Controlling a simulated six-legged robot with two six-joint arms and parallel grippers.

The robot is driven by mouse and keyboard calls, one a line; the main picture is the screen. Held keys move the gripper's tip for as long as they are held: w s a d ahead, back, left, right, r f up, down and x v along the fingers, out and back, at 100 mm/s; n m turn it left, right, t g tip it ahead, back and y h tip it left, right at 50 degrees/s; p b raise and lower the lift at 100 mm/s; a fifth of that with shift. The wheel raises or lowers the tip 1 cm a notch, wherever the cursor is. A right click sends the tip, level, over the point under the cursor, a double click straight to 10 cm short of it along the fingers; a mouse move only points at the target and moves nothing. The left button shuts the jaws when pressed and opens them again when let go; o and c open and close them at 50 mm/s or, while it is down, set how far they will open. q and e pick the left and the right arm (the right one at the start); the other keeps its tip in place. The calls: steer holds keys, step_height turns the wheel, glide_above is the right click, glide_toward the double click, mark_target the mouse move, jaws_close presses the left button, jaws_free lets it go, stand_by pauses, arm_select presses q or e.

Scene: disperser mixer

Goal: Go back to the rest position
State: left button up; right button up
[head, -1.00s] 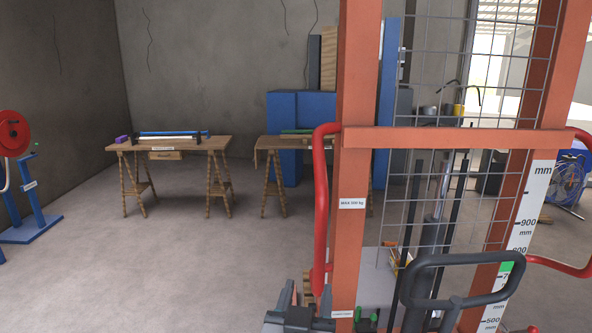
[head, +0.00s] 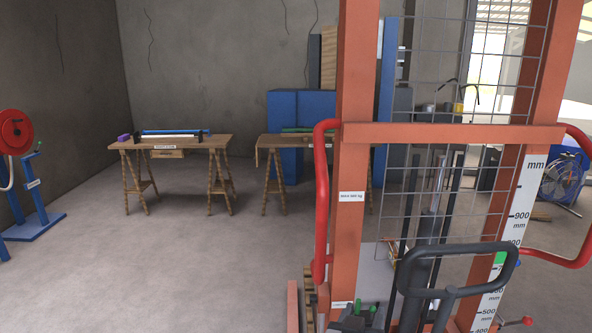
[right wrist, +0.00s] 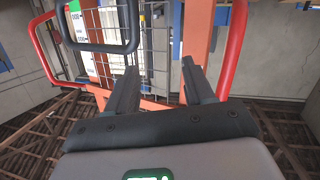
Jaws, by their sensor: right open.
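My right gripper (right wrist: 159,66) is open in the right wrist view. Its two dark fingers stand wide apart with nothing held between them. Beyond the fingers are the orange frame and mesh of a lift truck, and they look apart from it. In the head view, the grey fingers are no longer clear at the bottom edge, so the jaws cannot be made out there. My left gripper is not in view. The orange lift truck (head: 455,136) stands close in front, with red side handles (head: 322,200) and a dark loop handle (head: 460,262).
Two wooden trestle tables (head: 170,143) stand at the back wall, with blue cabinets (head: 300,110) behind the right one. A red reel on a blue stand (head: 35,205) is at far left. A blue fan (head: 562,180) is at right. The grey floor (head: 150,270) at left is clear.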

steer(key=d+f+n+g, duration=0.1)
steer(key=d+f, duration=0.2)
steer(key=f, duration=0.3)
steer(key=s+d+f+g+y, duration=0.1)
steer(key=d+f, duration=0.1)
steer(key=f, duration=0.3)
steer(key=d+f+n+g, duration=0.1)
steer(key=d+f, duration=0.2)
steer(key=f, duration=0.3)
steer(key=s+f+g+y, duration=0.35)
steer(key=s+f, duration=0.35)
steer(key=f, duration=0.5)
steer(key=s+a+f+g+y, duration=0.3)
steer(key=s+a+g, duration=0.1)
steer(key=s, duration=0.5)
steer(key=s+a+f+m+g+y, duration=0.1)
steer(key=s+a+f+g+y, duration=0.2)
steer(key=s, duration=0.6)
steer(key=shift+s+a+f+g, duration=0.2)
steer(key=shift+a+f+g, duration=0.15)
steer(key=shift+a+f, duration=0.45)
steer(key=shift+a, duration=0.1)
